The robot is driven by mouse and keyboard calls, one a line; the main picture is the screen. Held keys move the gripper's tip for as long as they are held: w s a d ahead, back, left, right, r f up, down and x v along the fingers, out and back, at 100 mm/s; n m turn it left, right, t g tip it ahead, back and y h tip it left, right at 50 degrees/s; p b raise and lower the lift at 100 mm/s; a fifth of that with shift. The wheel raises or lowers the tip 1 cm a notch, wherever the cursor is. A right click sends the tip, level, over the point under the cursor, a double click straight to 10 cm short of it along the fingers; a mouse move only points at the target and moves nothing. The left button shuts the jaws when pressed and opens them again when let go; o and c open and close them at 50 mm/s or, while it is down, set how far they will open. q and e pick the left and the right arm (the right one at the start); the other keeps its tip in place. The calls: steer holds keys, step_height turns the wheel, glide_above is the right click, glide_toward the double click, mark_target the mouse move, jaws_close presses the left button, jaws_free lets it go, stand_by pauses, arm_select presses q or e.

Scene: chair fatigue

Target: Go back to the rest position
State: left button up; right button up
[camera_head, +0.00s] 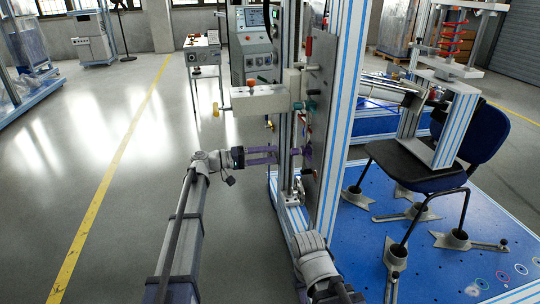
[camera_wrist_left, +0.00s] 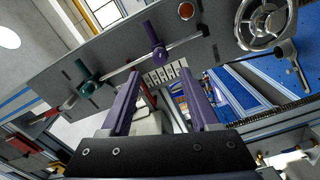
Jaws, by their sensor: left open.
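My left gripper (camera_head: 277,155) is open, with its two purple fingers pointing right toward the upright grey panel (camera_head: 318,120) of the test rig. In the left wrist view the open gripper (camera_wrist_left: 158,76) has nothing between its fingers. A purple handle (camera_wrist_left: 154,44) on the panel stands just beyond the fingertips, apart from them as far as I can tell. A green handle (camera_wrist_left: 83,75) and a red handle (camera_wrist_left: 45,114) lie to its left. My right gripper does not show; only an arm part is visible at the bottom of the head view.
A blue-backed chair (camera_head: 482,134) stands clamped on the blue platform (camera_head: 345,250) at the right. A control box (camera_head: 252,45) is behind the rig. A handwheel (camera_wrist_left: 262,22) and crank sit on the panel's right. Open floor (camera_head: 120,180) lies to the left.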

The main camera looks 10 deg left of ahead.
arm_select(q)
steer(key=s+d+f+m+g+y+p, duration=0.1)
steer(key=s+d+g+y+p, duration=0.15)
steer(key=s+d+p, duration=0.4)
steer(key=s+d+m+g+y+p, duration=0.15)
steer(key=s+y+p, duration=0.25)
steer(key=s, duration=0.5)
steer(key=s+d+f+g+y+p, duration=0.1)
steer(key=s+d+g+y+p, duration=0.15)
steer(key=s+p, duration=0.4)
steer(key=s+a+r+y+p, duration=0.2)
steer(key=s+a+y+p, duration=0.1)
steer(key=s, duration=0.4)
steer(key=s+a+r+y+p, duration=0.2)
steer(key=s+a+y+p, duration=0.2)
steer(key=s+y, duration=0.2)
steer(key=shift+s+a+r+m+t+y, duration=0.2)
steer(key=shift+s+m+t+y, duration=0.2)
steer(key=shift+s, duration=0.45)
steer(key=shift+w, duration=0.1)
